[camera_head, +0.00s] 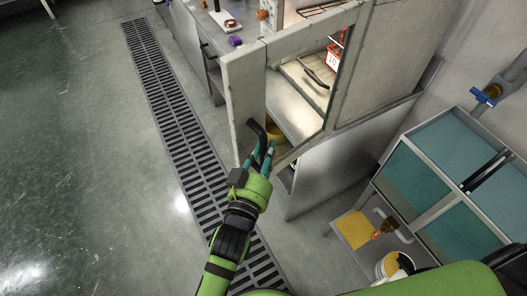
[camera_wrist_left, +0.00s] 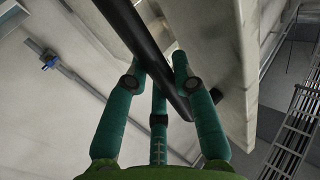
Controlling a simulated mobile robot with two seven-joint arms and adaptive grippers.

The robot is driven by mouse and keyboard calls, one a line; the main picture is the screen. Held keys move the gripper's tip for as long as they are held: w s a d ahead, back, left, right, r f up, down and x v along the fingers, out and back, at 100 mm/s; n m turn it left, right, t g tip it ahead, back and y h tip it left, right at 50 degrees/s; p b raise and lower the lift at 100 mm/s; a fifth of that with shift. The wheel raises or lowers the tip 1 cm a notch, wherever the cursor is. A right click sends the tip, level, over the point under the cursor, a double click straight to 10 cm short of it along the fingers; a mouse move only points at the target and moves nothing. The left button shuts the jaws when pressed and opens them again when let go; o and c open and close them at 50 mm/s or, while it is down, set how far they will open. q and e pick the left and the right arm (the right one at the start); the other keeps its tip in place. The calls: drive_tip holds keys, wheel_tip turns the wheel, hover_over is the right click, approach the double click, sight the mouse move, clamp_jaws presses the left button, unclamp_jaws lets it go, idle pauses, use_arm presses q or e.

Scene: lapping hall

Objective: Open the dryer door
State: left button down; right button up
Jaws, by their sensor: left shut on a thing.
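The dryer door (camera_head: 243,95) is a pale grey panel at the front left of the dryer cabinet (camera_head: 388,50). It seems to stand at an angle to the cabinet opening, but how far is hard to tell. Its black bar handle (camera_head: 256,130) is near the lower part of the panel. My left gripper (camera_head: 267,153) is shut on the handle. In the left wrist view, the handle (camera_wrist_left: 132,28) runs diagonally between the teal fingers of the gripper (camera_wrist_left: 163,92), with the pale door (camera_wrist_left: 222,60) beside it. My right gripper is not in view.
The opening shows a pale interior shelf and a red basket (camera_head: 335,56). A floor drain grate (camera_head: 165,95) runs along the left, with clear floor (camera_head: 80,130) beyond.

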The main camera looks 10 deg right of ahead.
use_arm(q)
drive_tip(key=c, duration=1)
unclamp_jaws()
drive_tip(key=shift+d+r, duration=0.1)
drive_tip(key=shift+r, duration=0.15)
drive_tip(key=shift+w+d+f, duration=0.1)
drive_tip(key=shift+f, duration=0.05)
drive_tip(key=shift+s+a, duration=0.25)
drive_tip(key=v, duration=1.1)
drive_tip(key=shift+s, duration=0.2)
